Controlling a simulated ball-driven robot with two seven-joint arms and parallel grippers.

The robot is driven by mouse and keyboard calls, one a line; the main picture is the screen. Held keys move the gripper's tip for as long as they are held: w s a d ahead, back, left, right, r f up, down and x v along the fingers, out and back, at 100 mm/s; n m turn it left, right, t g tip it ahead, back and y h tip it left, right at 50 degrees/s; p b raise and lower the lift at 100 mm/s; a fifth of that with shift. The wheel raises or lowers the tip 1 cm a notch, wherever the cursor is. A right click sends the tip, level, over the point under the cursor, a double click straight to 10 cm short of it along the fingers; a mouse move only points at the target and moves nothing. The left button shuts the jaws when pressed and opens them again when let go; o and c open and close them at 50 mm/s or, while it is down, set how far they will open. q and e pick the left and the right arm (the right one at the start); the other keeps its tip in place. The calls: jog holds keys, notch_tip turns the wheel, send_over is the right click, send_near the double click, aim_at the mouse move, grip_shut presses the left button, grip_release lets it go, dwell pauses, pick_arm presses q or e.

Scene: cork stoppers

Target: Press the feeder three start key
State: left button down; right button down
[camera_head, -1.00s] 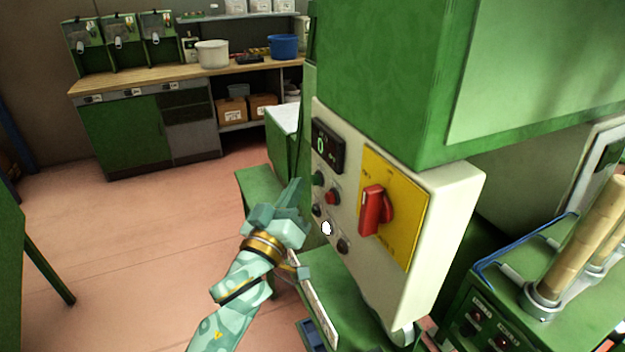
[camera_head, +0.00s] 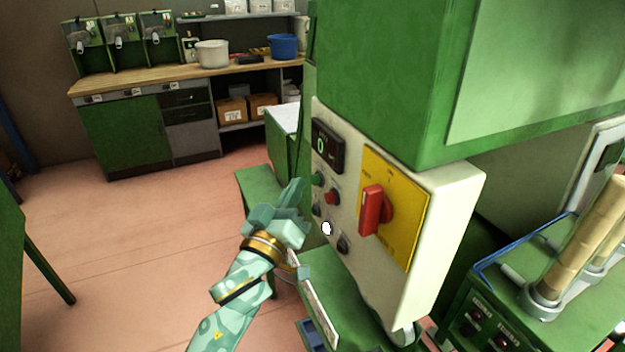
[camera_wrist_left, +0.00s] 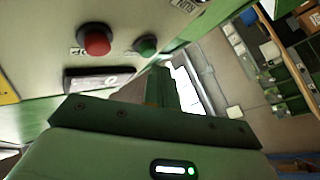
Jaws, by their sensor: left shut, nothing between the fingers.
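A cream control box (camera_head: 440,210) carries a green button (camera_head: 317,180), a red button (camera_head: 332,198), dark knobs, a white button (camera_head: 326,228) and a small display (camera_head: 327,145). My left gripper (camera_head: 297,186) is shut and empty, just left of the green button in the head view. In the left wrist view its fingers (camera_wrist_left: 160,88) point toward the side of the green button (camera_wrist_left: 146,45), with the red button (camera_wrist_left: 94,39) to the left. I cannot tell whether it touches anything. No feeder three label is readable. My right gripper is not in view.
A red rotary switch (camera_head: 374,208) on a yellow plate sticks out of the box. A green unit (camera_head: 482,305) with buttons and stacked corks (camera_head: 585,235) stands at lower right. A bench (camera_head: 170,75) with three green dispensers is at the back. The floor at left is mostly clear.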

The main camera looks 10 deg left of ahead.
pick_arm(q)
jog(key=shift+w+d, duration=0.2)
jog(key=shift+d, duration=0.2)
jog(key=shift+w+d, duration=0.25)
jog(key=shift+d, duration=0.1)
dwell(0.9)
jog(key=shift+a, duration=0.1)
jog(key=shift+s+a+p, duration=0.45)
jog(key=shift+a+p, duration=0.15)
jog(key=shift+p, duration=0.15)
jog(key=shift+a, duration=0.1)
